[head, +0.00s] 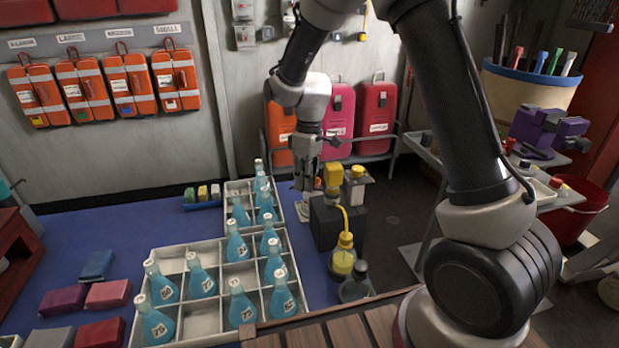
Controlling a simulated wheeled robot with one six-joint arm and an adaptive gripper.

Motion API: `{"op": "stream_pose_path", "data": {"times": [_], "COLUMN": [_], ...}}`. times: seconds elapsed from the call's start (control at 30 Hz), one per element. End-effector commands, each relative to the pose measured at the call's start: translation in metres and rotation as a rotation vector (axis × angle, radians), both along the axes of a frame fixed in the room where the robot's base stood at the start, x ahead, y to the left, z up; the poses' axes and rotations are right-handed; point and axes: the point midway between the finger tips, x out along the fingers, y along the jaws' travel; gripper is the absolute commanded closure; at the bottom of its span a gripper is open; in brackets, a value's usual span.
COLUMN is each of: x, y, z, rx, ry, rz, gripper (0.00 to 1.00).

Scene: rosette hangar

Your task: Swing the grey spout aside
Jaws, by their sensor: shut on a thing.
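My gripper (304,184) is at the middle of the head view, pointing down just left of a dark dispenser block (340,222). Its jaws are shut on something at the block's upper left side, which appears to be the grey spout. The spout is small and mostly hidden by the fingers, so its angle cannot be told. A yellow valve head (333,174) and a grey unit with a yellow cap (356,186) stand on top of the block. A yellow tube runs down the front to a yellow flask (343,260).
Pale divided trays (231,322) of blue numbered bottles stand left of the block. A dark flask (357,283) is in front. A metal trolley (430,153) stands to the right, orange and red cases (375,118) behind.

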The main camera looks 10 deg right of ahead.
Motion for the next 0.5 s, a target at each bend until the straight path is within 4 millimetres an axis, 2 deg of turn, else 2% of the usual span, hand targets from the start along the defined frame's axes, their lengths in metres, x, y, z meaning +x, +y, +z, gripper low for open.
{"op": "stream_pose_path", "data": {"times": [0.2, 0.5], "x": [-0.009, -0.017], "y": [0.007, 0.011], "z": [0.001, 0.001], "rx": [0.0, 0.0], "ry": [-0.001, -0.002], "rz": [0.148, 0.26], "gripper": [1.0, 1.0]}}
